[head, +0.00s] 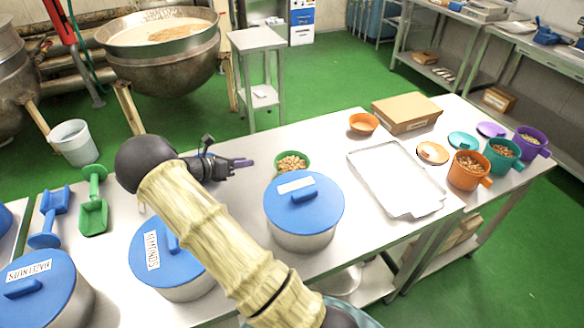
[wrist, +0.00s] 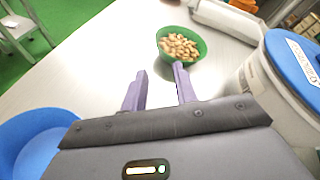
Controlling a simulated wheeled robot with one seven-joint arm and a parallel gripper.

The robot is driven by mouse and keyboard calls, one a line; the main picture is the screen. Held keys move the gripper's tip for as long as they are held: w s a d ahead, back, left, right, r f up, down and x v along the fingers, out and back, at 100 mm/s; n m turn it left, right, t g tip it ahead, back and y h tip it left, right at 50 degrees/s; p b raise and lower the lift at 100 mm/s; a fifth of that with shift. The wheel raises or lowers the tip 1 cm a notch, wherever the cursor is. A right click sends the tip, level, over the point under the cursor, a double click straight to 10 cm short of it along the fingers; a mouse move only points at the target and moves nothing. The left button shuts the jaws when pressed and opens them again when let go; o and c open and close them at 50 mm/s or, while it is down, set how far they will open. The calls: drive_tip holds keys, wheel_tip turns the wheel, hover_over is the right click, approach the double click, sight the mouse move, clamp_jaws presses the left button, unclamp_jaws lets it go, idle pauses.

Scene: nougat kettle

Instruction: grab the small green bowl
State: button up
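The small green bowl (head: 292,167) holds nuts and stands on the metal table, behind a blue-lidded pot. In the wrist view the green bowl (wrist: 188,57) is just beyond the fingertips, a little right of centre. My gripper (head: 246,162) is to the left of the bowl in the head view, with its fingers pointing towards it. In the wrist view my gripper (wrist: 159,68) has its two purple fingers apart with nothing between them. The right fingertip appears close to the bowl's near rim; I cannot tell if it touches.
A blue-lidded pot (head: 303,220) stands close in front of the bowl. A metal tray (head: 390,185), an orange bowl (head: 363,123) and a cardboard box (head: 406,114) lie to the right. In the wrist view a blue bowl-like thing (wrist: 35,140) is at the lower left.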

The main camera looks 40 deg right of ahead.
drive_tip(key=p, duration=0.2)
approach(292, 167)
drive_tip(key=w, duration=0.1)
drive_tip(key=w+d+r, duration=0.1)
drive_tip(key=w+r, duration=0.1)
drive_tip(key=shift+w+d, duration=0.35)
drive_tip(key=x, duration=0.2)
drive_tip(key=p+x, duration=0.1)
drive_tip(key=x, duration=0.2)
drive_tip(key=shift+w+d, duration=0.1)
drive_tip(key=shift+w, duration=0.1)
drive_tip(key=shift+f, duration=0.1)
clamp_jaws()
